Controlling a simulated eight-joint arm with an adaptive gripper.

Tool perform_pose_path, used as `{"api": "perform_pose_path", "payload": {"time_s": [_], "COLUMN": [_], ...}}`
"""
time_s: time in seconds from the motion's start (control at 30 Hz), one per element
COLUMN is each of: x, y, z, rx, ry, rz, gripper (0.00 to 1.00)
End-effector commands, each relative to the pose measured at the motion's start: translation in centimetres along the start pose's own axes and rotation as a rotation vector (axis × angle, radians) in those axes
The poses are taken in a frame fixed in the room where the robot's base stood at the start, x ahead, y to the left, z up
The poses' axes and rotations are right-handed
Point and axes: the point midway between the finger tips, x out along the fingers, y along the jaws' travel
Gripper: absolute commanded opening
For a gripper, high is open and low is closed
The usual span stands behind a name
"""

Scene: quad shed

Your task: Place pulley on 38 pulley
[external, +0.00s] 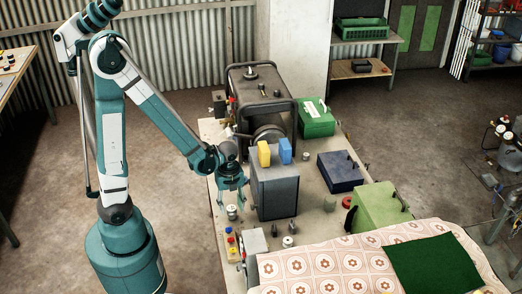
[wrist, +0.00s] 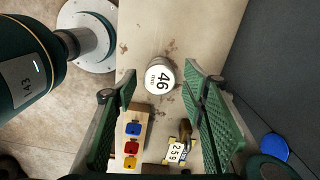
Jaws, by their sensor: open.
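A short round piece with a white top marked "46 mm" (wrist: 160,77) stands on the bench in the wrist view. It is probably the small grey cylinder (external: 231,213) just below my gripper in the external view. My gripper (external: 232,190) is open and empty above it; in the wrist view its green fingers (wrist: 160,95) stand apart on either side of the piece, without visible contact. A second small white-topped cylinder (external: 288,241) stands nearer the bench's front. Its marking is too small to read, so I cannot tell which piece is the 38 pulley.
A wooden block with blue, red and yellow knobs (wrist: 131,143) and a tag marked 259 (wrist: 176,152) lie close by. A tall grey box (external: 274,191) stands right of my gripper, bearing yellow and blue blocks. A generator (external: 262,95) stands behind. Patterned cloth (external: 330,262) covers the front.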

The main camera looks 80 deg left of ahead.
Motion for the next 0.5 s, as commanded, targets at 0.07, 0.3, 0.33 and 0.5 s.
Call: {"api": "perform_pose_path", "payload": {"time_s": [0.07,0.3,0.33,0.5], "x": [-0.7,-3.0,-3.3,-5.1], "y": [0.0,0.1,0.1,0.1], "z": [0.0,0.0,0.0,0.0], "rx": [0.000,0.000,0.000,0.000], "ry": [0.000,0.000,0.000,0.000], "rz": [0.000,0.000,0.000,0.000], "gripper": [0.42,0.42,0.42,0.42]}}
